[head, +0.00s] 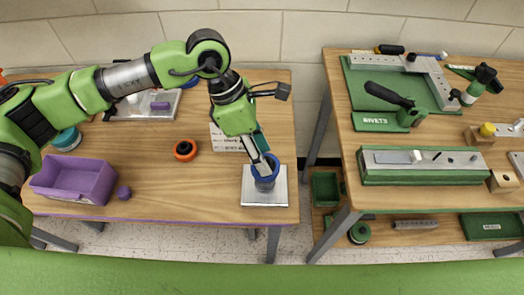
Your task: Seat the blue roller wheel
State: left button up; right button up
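The blue roller wheel (272,164) is at the top of a short grey post (265,185) on a silver square plate (280,195), near the right front corner of the left table. My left gripper (262,166) reaches down from above, its fingertips at the wheel and overlapping its ring. The fingers hide part of the wheel, so I cannot tell whether they grip it or how far down the post it sits. My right gripper is not in view.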

aim_at(270, 160)
pick_arm(q)
jog(key=shift+r, duration=0.15)
jog(key=shift+r, duration=1.4)
jog(key=shift+o, duration=0.3)
jog(key=o, duration=0.5)
